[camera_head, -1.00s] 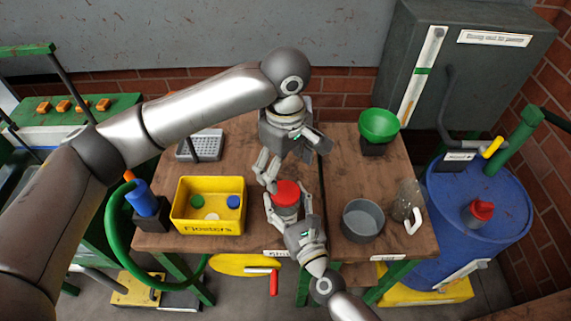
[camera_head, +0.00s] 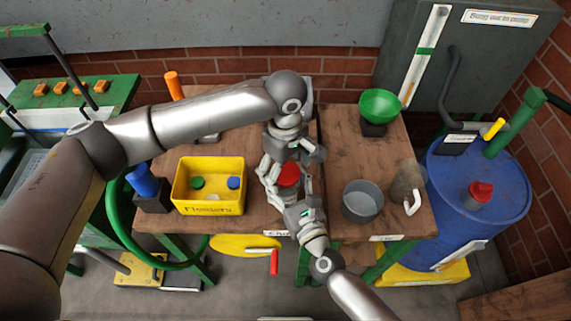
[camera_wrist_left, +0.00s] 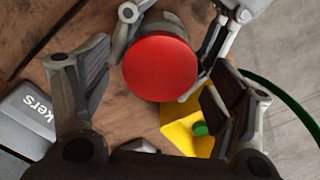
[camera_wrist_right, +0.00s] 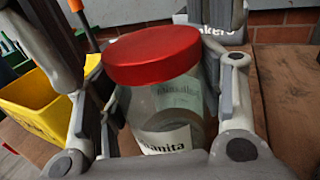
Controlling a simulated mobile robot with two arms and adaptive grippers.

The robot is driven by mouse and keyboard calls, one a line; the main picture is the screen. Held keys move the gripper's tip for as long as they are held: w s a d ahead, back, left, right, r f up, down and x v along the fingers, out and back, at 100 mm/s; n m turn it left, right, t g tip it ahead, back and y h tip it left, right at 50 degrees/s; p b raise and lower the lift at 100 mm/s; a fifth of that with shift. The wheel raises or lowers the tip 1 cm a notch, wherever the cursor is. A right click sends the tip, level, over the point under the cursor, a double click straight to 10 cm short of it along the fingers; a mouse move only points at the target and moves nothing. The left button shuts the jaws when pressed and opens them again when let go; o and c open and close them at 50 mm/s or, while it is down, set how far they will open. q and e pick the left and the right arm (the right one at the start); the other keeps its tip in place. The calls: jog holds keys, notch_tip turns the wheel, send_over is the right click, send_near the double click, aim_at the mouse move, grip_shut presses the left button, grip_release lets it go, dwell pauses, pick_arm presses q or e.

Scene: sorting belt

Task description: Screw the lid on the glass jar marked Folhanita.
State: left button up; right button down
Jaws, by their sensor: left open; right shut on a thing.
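The glass jar (camera_wrist_right: 165,118) is clear, with a white label (camera_wrist_right: 168,142) whose visible letters end in "anita". It stands upright in the right wrist view. The red lid (camera_wrist_right: 152,55) sits on the jar's mouth; whether it is threaded, I cannot tell. My right gripper (camera_head: 288,192) is shut on the jar from the near side, with fingers on both sides of the glass. My left gripper (camera_head: 286,166) is open just above the lid. In the left wrist view the round red lid (camera_wrist_left: 160,68) lies between its spread fingers, which partly hide it in the head view.
A yellow bin (camera_head: 208,208) with green and blue lids stands left. A grey pot (camera_head: 362,203), a clear jug (camera_head: 405,188) and a green funnel (camera_head: 380,106) stand right. A blue drum (camera_head: 480,222) is beyond. The table between pot and funnel is clear.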

pick_arm(q)
jog(key=c, duration=1.1)
jog(key=o, duration=1.1)
jog(key=shift+r, duration=2.25)
notch_tip(320, 180, up, 4)
jog(key=shift+f, duration=0.25)
jog(key=shift+f, duration=0.1)
